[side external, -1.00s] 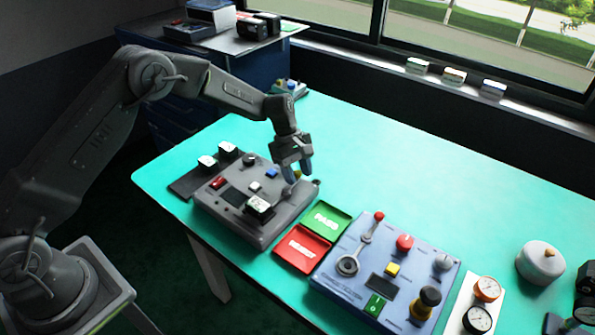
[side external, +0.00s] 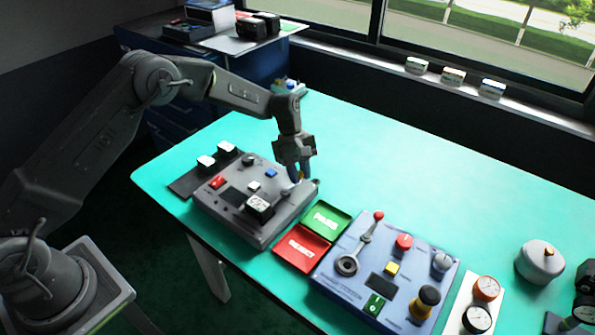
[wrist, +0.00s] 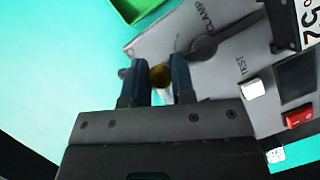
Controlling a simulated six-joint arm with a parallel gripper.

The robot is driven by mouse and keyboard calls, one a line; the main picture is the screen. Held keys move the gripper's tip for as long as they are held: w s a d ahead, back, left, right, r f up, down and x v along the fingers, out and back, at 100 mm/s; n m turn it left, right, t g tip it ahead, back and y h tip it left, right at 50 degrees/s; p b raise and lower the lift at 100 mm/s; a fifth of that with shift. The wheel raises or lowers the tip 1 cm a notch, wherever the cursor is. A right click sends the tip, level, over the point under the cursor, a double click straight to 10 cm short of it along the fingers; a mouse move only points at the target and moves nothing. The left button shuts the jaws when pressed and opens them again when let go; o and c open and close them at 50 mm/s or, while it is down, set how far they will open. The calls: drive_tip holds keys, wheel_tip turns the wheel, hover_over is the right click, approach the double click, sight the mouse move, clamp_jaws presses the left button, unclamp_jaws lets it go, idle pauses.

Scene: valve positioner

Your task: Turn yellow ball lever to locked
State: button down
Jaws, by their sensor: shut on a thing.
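The grey control box (side external: 235,222) stands at the left of the table, and its lever has a dark grey round hub (wrist: 203,50) beside the printed word CLAMP. The yellow ball (wrist: 160,77) of the lever sits between the two blue fingers of my gripper (wrist: 155,82). My gripper is shut on it. In the side view, my gripper (side external: 299,177) reaches down to the far right corner of the box, where the fingers mostly hide the ball. No lock marking can be read.
The green PASS tray (side external: 325,217) and red REJECT tray (side external: 301,248) lie just right of the box. A blue panel (side external: 345,285) with another red-tipped lever (side external: 366,228) is beyond them. The box also carries a red switch (wrist: 299,117) and white button (wrist: 252,88).

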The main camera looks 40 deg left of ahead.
sight(299, 203)
drive_tip(key=m, duration=0.1)
drive_tip(key=d+m, duration=0.1)
drive_tip(key=shift+s+d+m+g+y, duration=0.1)
drive_tip(key=shift+m+g+y, duration=0.3)
drive_tip(key=m, duration=0.1)
drive_tip(key=d+m+y, duration=0.1)
drive_tip(key=m, duration=0.1)
drive_tip(key=shift+s+d+m+g, duration=0.15)
drive_tip(key=shift+s+m+g, duration=0.15)
drive_tip(key=shift+s+g, duration=0.1)
drive_tip(key=m, duration=0.1)
drive_tip(key=s+d+m+y, duration=0.1)
drive_tip(key=m, duration=0.1)
drive_tip(key=shift+g, duration=0.3)
drive_tip(key=shift+s+d+m+y, duration=0.1)
drive_tip(key=shift+s+m+y, duration=0.15)
drive_tip(key=shift+m, duration=0.4)
drive_tip(key=shift+s+d+m+y, duration=0.1)
drive_tip(key=shift+s+m+y, duration=0.15)
drive_tip(key=shift+m, duration=0.4)
drive_tip(key=c, duration=1)
unclamp_jaws()
drive_tip(key=shift+o, duration=0.2)
drive_tip(key=shift+a, duration=0.1)
drive_tip(key=v, duration=1.2)
